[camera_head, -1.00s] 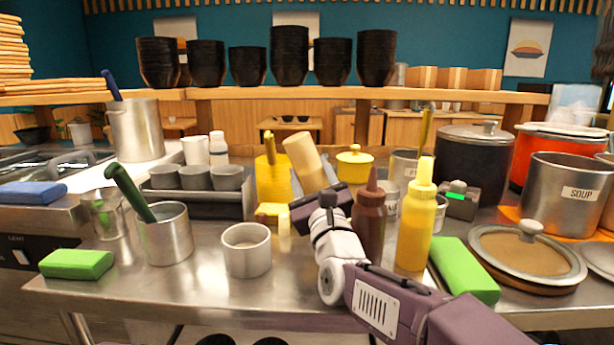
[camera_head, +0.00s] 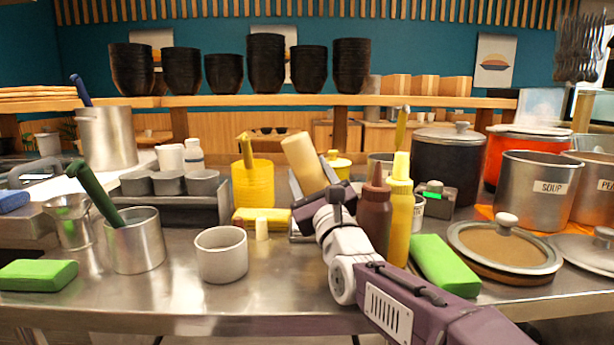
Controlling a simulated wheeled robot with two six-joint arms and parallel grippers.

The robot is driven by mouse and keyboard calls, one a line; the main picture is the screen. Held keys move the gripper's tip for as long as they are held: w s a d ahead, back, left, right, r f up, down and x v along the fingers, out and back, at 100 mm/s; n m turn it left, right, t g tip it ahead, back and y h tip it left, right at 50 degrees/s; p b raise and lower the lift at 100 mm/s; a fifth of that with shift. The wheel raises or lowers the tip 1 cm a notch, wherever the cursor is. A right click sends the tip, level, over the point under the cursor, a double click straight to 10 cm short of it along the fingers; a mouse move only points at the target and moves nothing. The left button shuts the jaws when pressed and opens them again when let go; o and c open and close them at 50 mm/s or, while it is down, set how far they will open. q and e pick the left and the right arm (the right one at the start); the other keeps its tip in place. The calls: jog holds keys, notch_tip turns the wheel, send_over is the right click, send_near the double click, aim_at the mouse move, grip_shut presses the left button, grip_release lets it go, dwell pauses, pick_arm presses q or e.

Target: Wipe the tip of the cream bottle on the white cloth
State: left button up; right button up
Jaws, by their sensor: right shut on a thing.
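My right gripper (camera_head: 318,205) is shut on a cream-coloured cylinder (camera_head: 302,162), which I take to be the cream bottle. It is held tilted, its upper end leaning left, above the counter. Its lower end and any tip are hidden behind the gripper, so I cannot tell where the tip points. I cannot make out the white cloth with certainty; a flat white surface (camera_head: 145,162) lies at the left behind the small cups. My left gripper is not in view.
A brown bottle (camera_head: 374,222) and yellow bottle (camera_head: 401,215) stand close right of my gripper. A yellow container (camera_head: 253,185), yellow block (camera_head: 250,214) and pale cup (camera_head: 221,255) stand left. A green block (camera_head: 443,264) lies right. The front-middle counter is clear.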

aim_at(312, 147)
jog(key=shift+r+p, duration=1.8)
jog(key=shift+r, duration=1.25)
